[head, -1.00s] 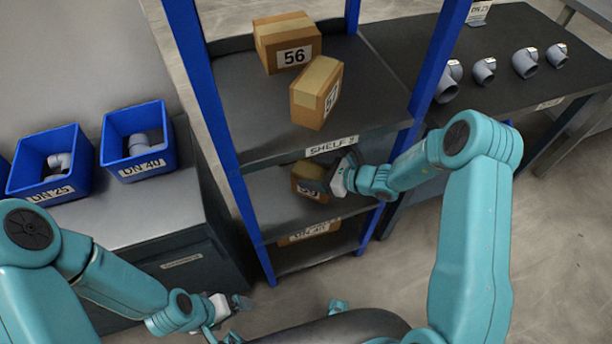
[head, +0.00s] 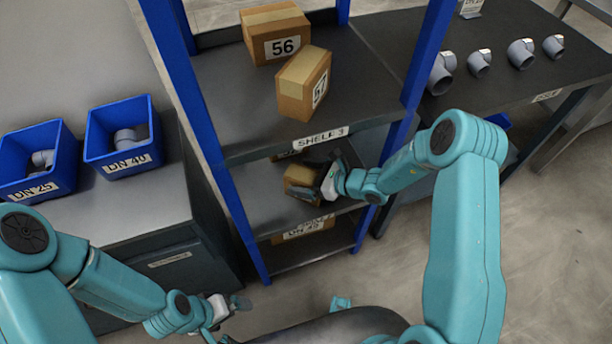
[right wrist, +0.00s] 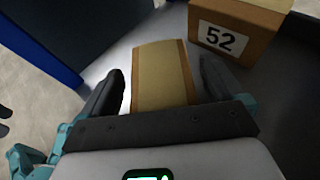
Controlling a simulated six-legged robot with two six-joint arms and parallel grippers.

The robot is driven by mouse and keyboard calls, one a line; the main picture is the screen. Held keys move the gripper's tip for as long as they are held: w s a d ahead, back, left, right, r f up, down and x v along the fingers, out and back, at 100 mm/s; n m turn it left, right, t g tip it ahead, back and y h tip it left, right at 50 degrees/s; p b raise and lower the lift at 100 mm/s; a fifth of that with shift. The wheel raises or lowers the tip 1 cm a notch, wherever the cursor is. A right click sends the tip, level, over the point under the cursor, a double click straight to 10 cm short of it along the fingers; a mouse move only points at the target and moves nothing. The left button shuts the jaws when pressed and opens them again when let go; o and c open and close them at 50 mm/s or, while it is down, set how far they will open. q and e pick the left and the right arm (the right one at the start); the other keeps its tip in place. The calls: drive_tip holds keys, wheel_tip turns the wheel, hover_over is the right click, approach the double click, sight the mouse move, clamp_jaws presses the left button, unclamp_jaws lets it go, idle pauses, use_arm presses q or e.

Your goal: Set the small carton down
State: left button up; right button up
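The small carton (head: 298,181), brown with a paler tape band, is on the middle shelf (head: 255,196), under the shelf marked SHELF 3. In the right wrist view the carton (right wrist: 162,75) lies between the two dark fingers of my right gripper (right wrist: 162,68), with a narrow gap on each side. My right gripper (head: 314,178) is open around it, reaching in from the right. The carton looks flat on the shelf; its underside is hidden. My left gripper (head: 238,303) is low at the left, away from the shelves; its fingers are too small to read.
A carton marked 52 (right wrist: 228,32) stands close beyond the right finger. Carton 56 (head: 275,32) and a turned carton (head: 303,82) are on the top shelf. Blue posts (head: 178,80) frame the rack. Blue bins (head: 122,137) stand left; grey pipe fittings (head: 480,62) lie right.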

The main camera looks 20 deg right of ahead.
drive_tip(key=shift+r, duration=0.2)
drive_tip(key=p+v, duration=0.2)
drive_tip(key=v, duration=0.9)
drive_tip(key=s+a+f+n+g+h, duration=0.3)
drive_tip(key=s+a+f+n+g, duration=0.1)
drive_tip(key=s+n, duration=0.6)
drive_tip(key=s+a+f+n+g+h, duration=0.2)
drive_tip(key=s+a+f+n+g, duration=0.2)
drive_tip(key=n, duration=1)
drive_tip(key=s+a+f, duration=0.2)
drive_tip(key=s+a, duration=0.2)
drive_tip(key=s, duration=0.2)
drive_tip(key=shift+f+n+g+h, duration=0.3)
drive_tip(key=shift+f+g+h, duration=0.1)
